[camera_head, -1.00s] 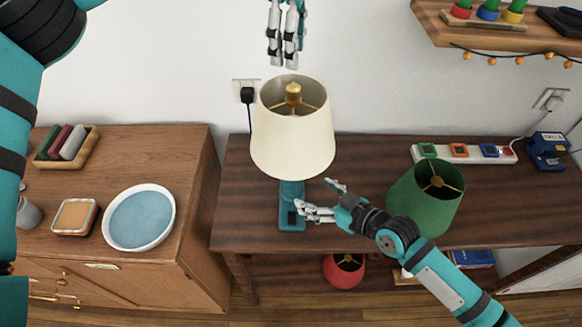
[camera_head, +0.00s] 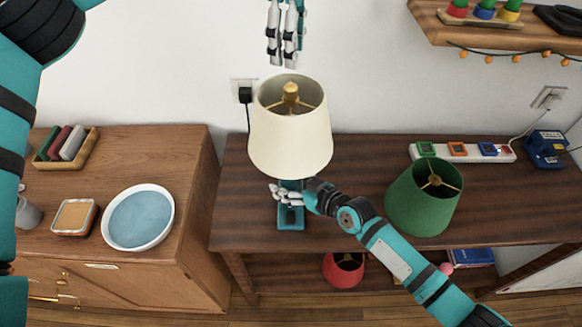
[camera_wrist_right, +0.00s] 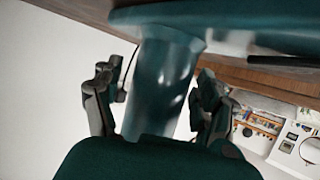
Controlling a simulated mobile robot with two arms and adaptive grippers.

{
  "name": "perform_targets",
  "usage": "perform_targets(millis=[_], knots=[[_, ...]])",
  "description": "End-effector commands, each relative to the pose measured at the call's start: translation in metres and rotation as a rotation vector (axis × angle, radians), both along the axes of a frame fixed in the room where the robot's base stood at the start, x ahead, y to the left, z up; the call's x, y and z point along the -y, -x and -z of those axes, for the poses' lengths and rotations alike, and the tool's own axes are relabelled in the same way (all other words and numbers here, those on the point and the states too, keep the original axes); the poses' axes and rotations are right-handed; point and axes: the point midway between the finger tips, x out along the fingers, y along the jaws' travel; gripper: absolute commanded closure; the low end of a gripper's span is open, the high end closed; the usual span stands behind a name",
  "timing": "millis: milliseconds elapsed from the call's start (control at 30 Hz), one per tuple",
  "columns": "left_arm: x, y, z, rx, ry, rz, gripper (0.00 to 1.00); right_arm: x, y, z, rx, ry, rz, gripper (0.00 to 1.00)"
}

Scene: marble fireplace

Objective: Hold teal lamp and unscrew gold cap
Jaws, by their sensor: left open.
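The teal lamp (camera_head: 291,217) stands on the dark wooden table under a cream shade (camera_head: 290,140). Its teal stem (camera_wrist_right: 165,85) also shows in the right wrist view. The gold cap (camera_head: 290,90) sits at the top centre inside the shade's ring. My left gripper (camera_head: 282,64) is open and empty, fingers pointing down, a little above the cap in the picture. My right gripper (camera_head: 284,193) is at the stem just below the shade. In the wrist view its fingers (camera_wrist_right: 160,92) lie on both sides of the stem, with a gap visible on the left side.
A green lampshade (camera_head: 424,198) is on the table to the right, near my right forearm. A power strip (camera_head: 462,151) lies behind it. A wall shelf (camera_head: 490,36) is at upper right. A cabinet on the left holds a blue-and-white bowl (camera_head: 139,218).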

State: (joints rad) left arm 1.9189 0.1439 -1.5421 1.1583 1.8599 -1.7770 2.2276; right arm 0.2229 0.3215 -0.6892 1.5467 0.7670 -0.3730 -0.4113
Motion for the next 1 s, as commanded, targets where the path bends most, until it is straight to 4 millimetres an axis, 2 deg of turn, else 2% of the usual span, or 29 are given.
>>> perform_targets(millis=[67, 533, 867, 1000], knots=[[-0.0001, 0.0000, 0.0000, 0.000, 0.000, 0.000, 0.57, 0.0002, 0.0002, 0.0000, 0.000, 0.000, 0.000, 0.38], [-0.0001, 0.0000, 0.0000, 0.000, 0.000, 0.000, 0.57, 0.0005, 0.0002, 0.0001, 0.000, 0.000, 0.000, 1.00], [0.0000, 0.0000, 0.0000, 0.000, 0.000, 0.019, 0.57, 0.0007, 0.0002, 0.0002, 0.000, 0.002, 0.001, 1.00], [0.0001, 0.0000, 0.0003, -0.001, 0.000, 0.161, 0.57, 0.0007, 0.0002, 0.0002, 0.000, 0.002, 0.001, 1.00]])
